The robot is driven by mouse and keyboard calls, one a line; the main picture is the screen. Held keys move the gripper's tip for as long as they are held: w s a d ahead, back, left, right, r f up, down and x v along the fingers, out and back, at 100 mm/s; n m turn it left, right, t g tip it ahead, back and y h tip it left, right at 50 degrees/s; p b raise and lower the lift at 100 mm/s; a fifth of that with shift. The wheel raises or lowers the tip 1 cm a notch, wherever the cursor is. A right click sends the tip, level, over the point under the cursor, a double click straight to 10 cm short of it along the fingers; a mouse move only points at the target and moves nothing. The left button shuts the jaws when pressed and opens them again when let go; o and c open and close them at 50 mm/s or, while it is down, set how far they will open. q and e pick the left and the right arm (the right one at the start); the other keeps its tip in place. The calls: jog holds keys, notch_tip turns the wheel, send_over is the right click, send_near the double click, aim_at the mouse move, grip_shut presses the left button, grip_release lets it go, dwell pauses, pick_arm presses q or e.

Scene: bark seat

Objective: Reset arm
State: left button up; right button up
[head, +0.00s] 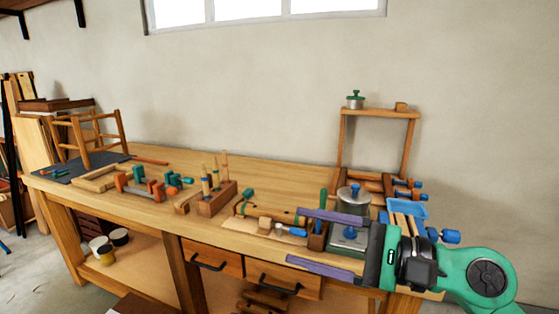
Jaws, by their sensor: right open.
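My right gripper (322,240) comes in from the right edge on a green and dark arm. Its two purple fingers point left and are wide apart, with nothing visible held between them. It hangs over the front right part of the wooden workbench (270,172), in front of a metal pot with a dark knob (353,198) and partly covering the things there. I cannot tell from this view whether it touches them. My left gripper is not in view.
A wooden stool frame (90,138) stands on a dark mat at the bench's left end. Orange clamps (140,188), a tool block (215,200) and a blue tray (408,208) crowd the top. A wooden rack (379,114) stands behind. The bench's back middle is clear.

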jog(key=w+d+r+m+t+h, duration=0.2)
jog(key=w+d+m+t, duration=0.3)
jog(key=m, duration=0.6)
jog(key=d+r+m+t+h, duration=0.1)
jog(key=d+r+m+t, duration=0.15)
jog(key=m+t, duration=0.6)
jog(key=w+d+f+m+g+h, duration=0.1)
jog(key=d+f+m+g+h, duration=0.1)
jog(key=d+f+m+h, duration=0.75)
jog(key=w+d+f+m+g+h, duration=0.2)
jog(key=d+f+m+h, duration=0.25)
jog(key=f+m, duration=0.9)
jog(key=s+a+f+m+g, duration=0.3)
jog(key=s+f+m+g, duration=1.1)
jog(key=s+f, duration=0.65)
jog(key=s+p+x, duration=0.1)
jog(key=s+x, duration=0.1)
jog(key=x, duration=0.7)
jog(key=s+a+f+x, duration=0.1)
jog(key=s+x, duration=0.1)
jog(key=x, duration=0.8)
jog(key=s+d+f+g+p, duration=0.1)
jog(key=s+d+f, duration=0.1)
jog(key=s+f, duration=1.2)
jog(key=s, duration=0.4)
jog(key=shift+d+f+y, duration=0.3)
jog(key=shift+d+f, duration=0.1)
